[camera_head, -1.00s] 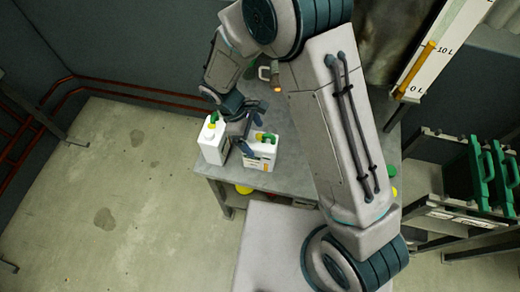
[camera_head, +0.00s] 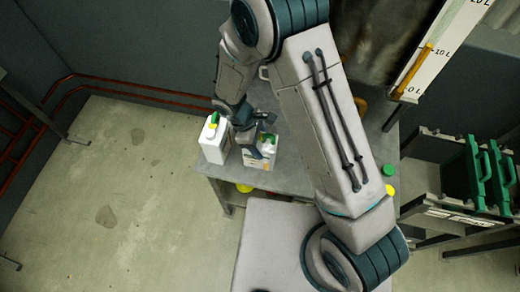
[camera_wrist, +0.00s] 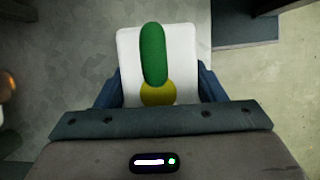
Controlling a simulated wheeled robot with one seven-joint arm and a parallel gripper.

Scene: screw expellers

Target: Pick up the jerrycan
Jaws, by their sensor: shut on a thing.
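A white jerrycan (camera_head: 258,160) with a green handle stands at the front left of the grey table (camera_head: 292,181). My gripper (camera_head: 262,138) is around its upper part, shut on it, and hides some of its top. In the wrist view the white jerrycan (camera_wrist: 186,55), with its green handle and yellow cap, sits between my two blue fingers (camera_wrist: 158,86). It appears to rest on the table; I see no clear gap below it. A second white jerrycan (camera_head: 213,148), with a green handle and yellow cap, stands close by on the left.
A green round item (camera_head: 389,170) and a yellow one (camera_head: 391,190) show at the table's right side. Green jerrycans (camera_head: 483,180) stand on a rack at the right. A level scale (camera_head: 432,62) is behind. Open floor (camera_head: 135,195) lies to the left.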

